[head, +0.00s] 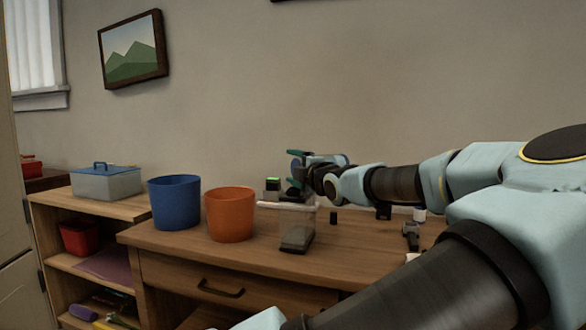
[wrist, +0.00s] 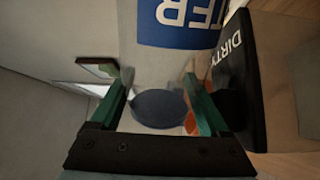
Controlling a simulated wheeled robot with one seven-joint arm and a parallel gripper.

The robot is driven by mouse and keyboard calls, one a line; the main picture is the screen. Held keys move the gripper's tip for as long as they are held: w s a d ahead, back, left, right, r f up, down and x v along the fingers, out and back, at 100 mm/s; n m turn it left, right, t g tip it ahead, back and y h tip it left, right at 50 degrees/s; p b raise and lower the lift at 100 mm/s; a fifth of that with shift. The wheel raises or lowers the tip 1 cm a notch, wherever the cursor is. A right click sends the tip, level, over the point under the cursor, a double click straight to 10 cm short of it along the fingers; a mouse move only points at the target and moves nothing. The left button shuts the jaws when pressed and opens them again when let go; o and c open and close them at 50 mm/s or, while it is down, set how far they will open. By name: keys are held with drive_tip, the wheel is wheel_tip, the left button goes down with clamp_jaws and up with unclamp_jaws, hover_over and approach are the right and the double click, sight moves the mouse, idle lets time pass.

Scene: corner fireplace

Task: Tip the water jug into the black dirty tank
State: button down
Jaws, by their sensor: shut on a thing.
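The water jug (wrist: 172,62) fills the upper middle of the wrist view, pale with a blue label whose white letters read "TER". My gripper (wrist: 158,92) is shut on it, one green finger on each side. A dark grey oval shows between the fingers; I cannot tell what part it is. The black dirty tank (wrist: 246,85), lettered "DIRTY", stands close beside the jug on the right of the wrist view. In the head view my gripper (head: 294,171) is above the back of the desk. The jug and tank cannot be clearly told there.
A blue bucket (head: 175,203) and an orange bucket (head: 230,215) stand left of my gripper on the wooden desk (head: 180,244). Small items are to the right. A lidded box (head: 107,184) sits on the left shelf.

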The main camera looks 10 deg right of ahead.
drive_tip(key=shift+f+n+b, duration=0.1)
drive_tip(key=shift+n+b, duration=0.2)
drive_tip(key=shift+b, duration=0.1)
drive_tip(key=shift+n+b, duration=0.55)
drive_tip(key=shift+n, duration=0.25)
idle(0.5)
